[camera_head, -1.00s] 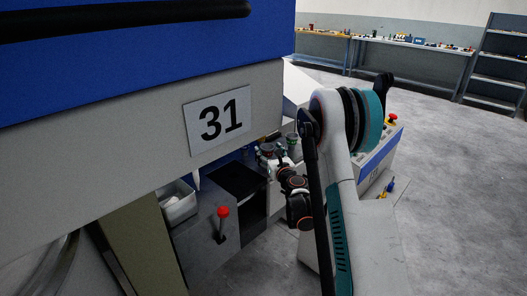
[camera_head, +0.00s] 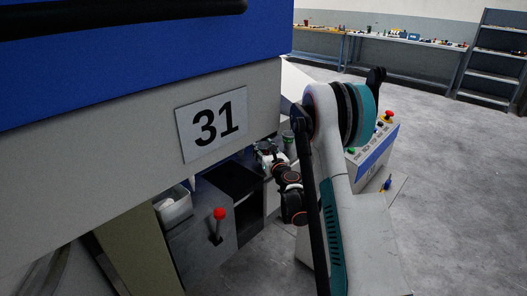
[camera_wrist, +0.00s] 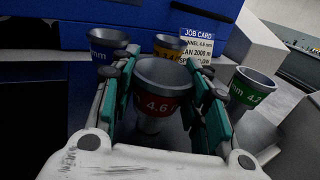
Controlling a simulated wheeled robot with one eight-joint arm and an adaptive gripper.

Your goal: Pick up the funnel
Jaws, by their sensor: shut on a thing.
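A funnel with a red band marked 4.6 (camera_wrist: 163,88) stands between the two fingers of my gripper (camera_wrist: 160,78) in the wrist view. The gripper is shut on it, with teal-backed fingers on either side. Its lower part is partly hidden by the gripper. In the head view my gripper (camera_head: 268,156) is small, beside the machine, and the held funnel cannot be made out clearly. Other funnels stand around it in the wrist view: blue-banded (camera_wrist: 107,46) at the left, yellow-banded (camera_wrist: 170,46) behind, green-banded (camera_wrist: 249,88) at the right.
A job card (camera_wrist: 196,36) stands behind the funnels, its text partly covered. The machine with the 31 plate (camera_head: 212,123) overhangs at left. A red-knobbed lever (camera_head: 219,214) and a bin (camera_head: 174,207) are below it. Open floor lies at right.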

